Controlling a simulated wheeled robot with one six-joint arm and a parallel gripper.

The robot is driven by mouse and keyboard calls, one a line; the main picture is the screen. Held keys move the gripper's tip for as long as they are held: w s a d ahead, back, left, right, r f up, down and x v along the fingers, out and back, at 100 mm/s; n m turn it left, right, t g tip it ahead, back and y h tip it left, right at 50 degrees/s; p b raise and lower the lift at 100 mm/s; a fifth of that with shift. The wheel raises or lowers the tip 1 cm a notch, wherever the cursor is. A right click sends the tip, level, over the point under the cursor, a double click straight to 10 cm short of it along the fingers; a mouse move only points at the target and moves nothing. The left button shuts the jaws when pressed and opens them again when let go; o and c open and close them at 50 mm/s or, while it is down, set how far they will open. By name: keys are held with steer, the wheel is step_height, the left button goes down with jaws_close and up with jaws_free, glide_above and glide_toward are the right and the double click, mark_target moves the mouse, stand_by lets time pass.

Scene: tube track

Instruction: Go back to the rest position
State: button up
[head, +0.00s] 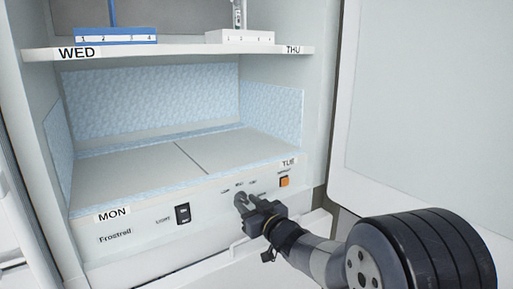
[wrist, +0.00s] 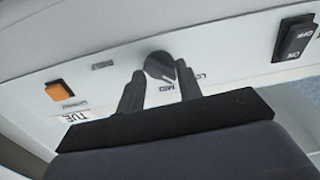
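My gripper (head: 247,202) is in front of the freezer's lower control panel in the head view. In the wrist view my gripper (wrist: 160,82) has its two fingers apart with nothing held between them. A dark round knob (wrist: 158,65) with LO and MID markings sits just past the fingertips, in line with the gap. I cannot tell whether a finger touches it. In the head view my gripper largely hides the knob.
The panel has an orange button (head: 284,181) and a black rocker switch (head: 182,213). The MON and TUE compartments above are empty. On the shelf (head: 180,51) stand a blue rack (head: 115,36) and a white rack (head: 240,37). An open door (head: 430,110) is at the right.

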steer(key=m+p, duration=0.2)
steer(key=m, duration=0.2)
steer(key=shift+r+m+p, duration=0.15)
steer(key=shift+m+p, duration=0.2)
steer(key=shift+m, duration=0.05)
steer(key=m+p, duration=0.2)
steer(key=m, duration=0.2)
steer(key=shift+m+p, duration=0.3)
steer(key=shift+s+d, duration=0.35)
steer(key=shift+s, duration=0.1)
